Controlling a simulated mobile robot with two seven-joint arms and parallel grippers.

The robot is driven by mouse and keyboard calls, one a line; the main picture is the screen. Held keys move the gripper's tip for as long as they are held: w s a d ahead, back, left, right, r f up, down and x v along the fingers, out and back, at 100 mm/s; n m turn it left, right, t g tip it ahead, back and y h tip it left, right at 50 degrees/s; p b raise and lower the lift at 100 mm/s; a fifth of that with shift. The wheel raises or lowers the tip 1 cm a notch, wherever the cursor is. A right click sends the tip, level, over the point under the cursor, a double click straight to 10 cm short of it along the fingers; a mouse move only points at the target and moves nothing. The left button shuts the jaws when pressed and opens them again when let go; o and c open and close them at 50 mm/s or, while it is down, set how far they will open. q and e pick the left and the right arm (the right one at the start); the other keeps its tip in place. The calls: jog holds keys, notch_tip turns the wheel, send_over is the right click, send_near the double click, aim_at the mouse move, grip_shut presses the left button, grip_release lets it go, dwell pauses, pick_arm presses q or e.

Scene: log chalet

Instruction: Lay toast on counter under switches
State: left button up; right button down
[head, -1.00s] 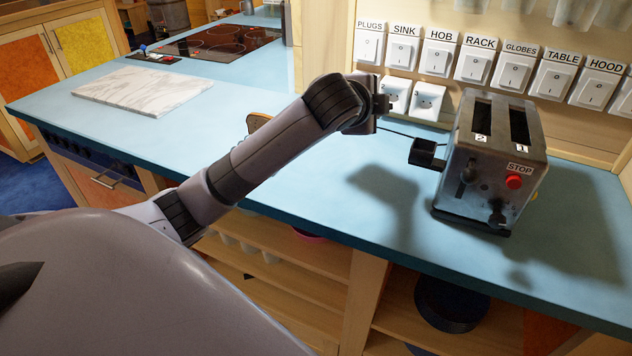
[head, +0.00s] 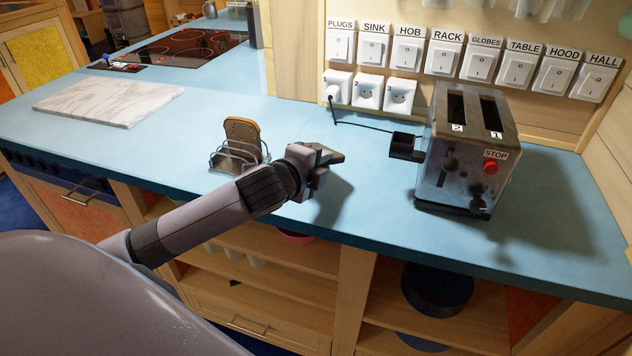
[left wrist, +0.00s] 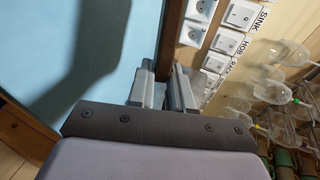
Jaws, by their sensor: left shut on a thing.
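My left gripper (head: 332,157) is above the blue counter (head: 370,190), between the toast rack and the toaster. Its fingers also show in the left wrist view (left wrist: 165,92). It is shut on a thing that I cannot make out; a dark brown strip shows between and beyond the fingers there. The row of labelled switches (head: 481,65) is on the back wall above the counter. My right gripper is not in view.
A metal toaster (head: 433,187) stands under the switches at the right, its cord running to sockets (head: 367,91). A marble board (head: 110,97) and a dark hob (head: 180,50) are at the left. The counter between rack and toaster is clear, with open shelves below.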

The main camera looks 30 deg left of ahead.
pick_arm(q)
notch_tip(320, 180, down, 3)
jog(key=shift+r+b, duration=0.1)
jog(key=shift+b, duration=0.35)
jog(key=shift+f+b, duration=0.5)
jog(key=shift+f, duration=0.4)
jog(key=o, duration=0.5)
jog(key=shift+o, duration=0.2)
